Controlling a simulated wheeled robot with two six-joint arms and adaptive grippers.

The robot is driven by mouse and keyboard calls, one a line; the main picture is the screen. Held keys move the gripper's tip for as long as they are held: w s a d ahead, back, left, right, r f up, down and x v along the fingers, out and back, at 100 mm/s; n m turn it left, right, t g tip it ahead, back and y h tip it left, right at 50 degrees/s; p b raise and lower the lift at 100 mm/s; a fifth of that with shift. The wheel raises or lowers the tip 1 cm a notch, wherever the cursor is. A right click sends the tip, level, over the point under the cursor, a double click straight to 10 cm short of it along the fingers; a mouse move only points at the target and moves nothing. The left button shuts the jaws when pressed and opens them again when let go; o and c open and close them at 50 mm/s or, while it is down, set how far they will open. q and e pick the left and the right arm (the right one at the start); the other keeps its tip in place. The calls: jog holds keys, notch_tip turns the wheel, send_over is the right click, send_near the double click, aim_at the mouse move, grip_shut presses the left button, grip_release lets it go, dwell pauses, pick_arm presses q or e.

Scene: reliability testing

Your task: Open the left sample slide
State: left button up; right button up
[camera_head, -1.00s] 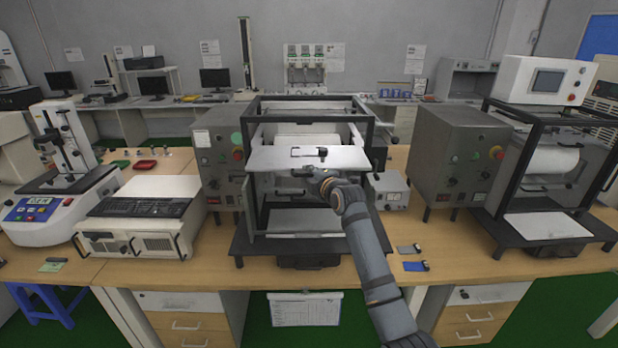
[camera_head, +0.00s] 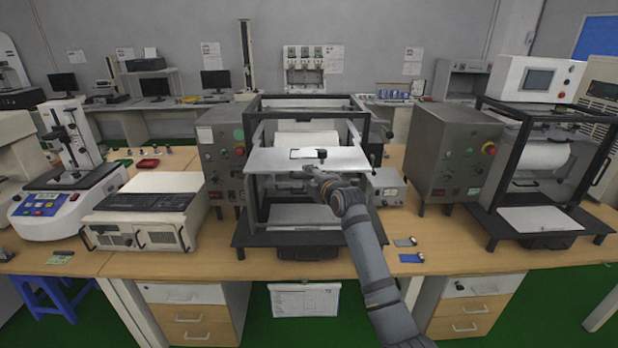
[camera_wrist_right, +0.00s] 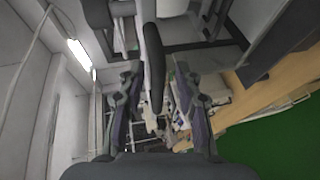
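The left sample slide is a flat silver plate (camera_head: 345,159) at the front of the black-framed machine in the middle of the bench. A small dark-edged fitting (camera_head: 308,154) sits on its top. My right gripper (camera_head: 304,179) is just below and in front of the plate's front edge. In the right wrist view my right gripper (camera_wrist_right: 160,78) has its fingers spread, with a dark rounded bar (camera_wrist_right: 154,62) showing between them. The bar looks like a handle, and neither finger clearly touches it. My left gripper is out of view.
A grey control box (camera_head: 219,150) stands left of the machine and another (camera_head: 452,155) to its right. A second framed machine (camera_head: 545,160) is at far right. A keyboard (camera_head: 145,202) lies on a white unit at left. Small blue and grey pieces lie on the bench front.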

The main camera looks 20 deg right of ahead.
jog(key=shift+s+r, duration=0.15)
jog(key=shift+s, duration=0.05)
jog(key=v, duration=1.1)
jog(key=shift+s, duration=0.3)
